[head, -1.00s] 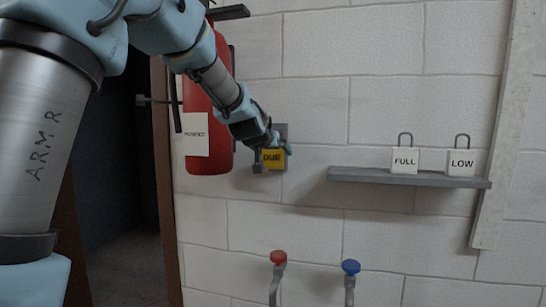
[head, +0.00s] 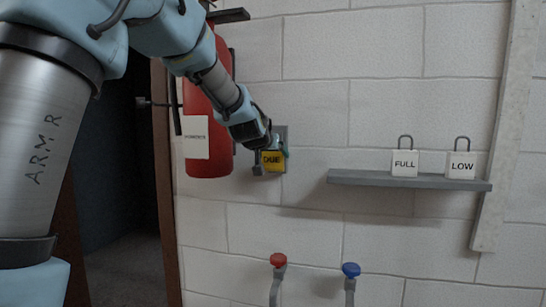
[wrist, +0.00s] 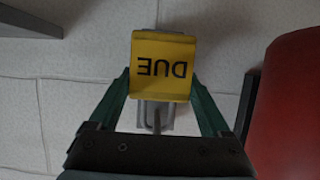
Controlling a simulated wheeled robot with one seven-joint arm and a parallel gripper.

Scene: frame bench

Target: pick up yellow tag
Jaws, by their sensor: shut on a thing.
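The yellow tag (head: 272,161), marked "DUE", is at a small grey wall plate (head: 281,133) to the right of the red extinguisher. My gripper (head: 268,150) is at the tag. In the wrist view the tag (wrist: 162,66) sits between the two green fingers of my gripper (wrist: 160,85), which are shut on its sides. The lettering is upside down there. A grey hook or bracket (wrist: 157,117) shows below the tag in that view. I cannot tell whether the tag still touches it.
A red fire extinguisher (head: 205,100) with a white label (head: 195,137) hangs close on the left. A grey shelf (head: 400,182) at right holds white tags "FULL" (head: 404,163) and "LOW" (head: 461,165). Red (head: 278,260) and blue (head: 351,269) knobs stand below.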

